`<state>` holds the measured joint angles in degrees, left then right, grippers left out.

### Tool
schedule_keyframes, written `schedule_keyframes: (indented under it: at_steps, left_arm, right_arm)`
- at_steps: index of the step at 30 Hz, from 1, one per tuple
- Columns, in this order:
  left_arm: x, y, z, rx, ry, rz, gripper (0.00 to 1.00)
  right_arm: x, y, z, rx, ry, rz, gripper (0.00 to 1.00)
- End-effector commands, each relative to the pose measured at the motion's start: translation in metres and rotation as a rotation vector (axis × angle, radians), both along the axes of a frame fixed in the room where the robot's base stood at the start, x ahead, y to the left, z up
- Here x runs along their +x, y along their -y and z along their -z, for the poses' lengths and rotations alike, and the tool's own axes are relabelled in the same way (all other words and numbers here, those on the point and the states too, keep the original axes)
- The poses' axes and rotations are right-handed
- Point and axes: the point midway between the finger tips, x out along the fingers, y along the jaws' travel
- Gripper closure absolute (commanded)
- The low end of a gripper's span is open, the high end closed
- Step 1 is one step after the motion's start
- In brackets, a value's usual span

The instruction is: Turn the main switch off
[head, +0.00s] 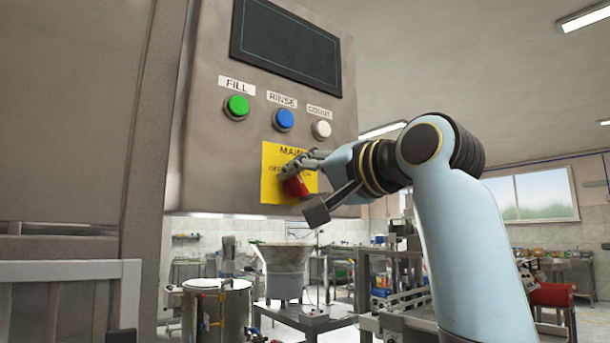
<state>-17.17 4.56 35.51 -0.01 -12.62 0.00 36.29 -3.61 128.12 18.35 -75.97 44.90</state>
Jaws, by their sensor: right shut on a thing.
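The main switch (295,187) is a red knob on a yellow plate (270,165) at the lower part of the grey control panel. The plate reads "MAIN", with smaller lettering partly covered. My right gripper (299,178) reaches in from the right and is shut on the red knob. Its fingers cover part of the knob and plate, so the knob's exact angle is hard to tell. My left gripper is not in view.
Above the switch are a green FILL button (237,107), a blue RINSE button (284,120), a white COUNT button (321,130) and a dark screen (286,45). A hopper (285,268) and a metal tank (217,310) stand below, behind the panel.

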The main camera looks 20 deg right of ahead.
Motion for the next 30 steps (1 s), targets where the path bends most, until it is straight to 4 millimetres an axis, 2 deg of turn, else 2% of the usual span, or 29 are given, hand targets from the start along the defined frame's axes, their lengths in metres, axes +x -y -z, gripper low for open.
schedule_keyframes:
  at_steps: [10,26,27,30]
  left_arm:
    - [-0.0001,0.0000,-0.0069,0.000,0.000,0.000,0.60]
    - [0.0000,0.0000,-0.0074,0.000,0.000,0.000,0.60]
    - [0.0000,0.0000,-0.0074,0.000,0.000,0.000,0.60]
    - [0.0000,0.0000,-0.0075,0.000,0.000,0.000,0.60]
  right_arm:
    - [0.0004,-0.0004,0.0025,-0.122,0.037,-0.002,0.94]
    - [0.0005,-0.0004,0.0034,-0.141,0.042,-0.002,0.94]
    - [0.0005,-0.0003,0.0033,-0.141,0.042,-0.002,0.56]
    - [0.0004,-0.0002,0.0027,-0.140,0.044,-0.001,0.43]
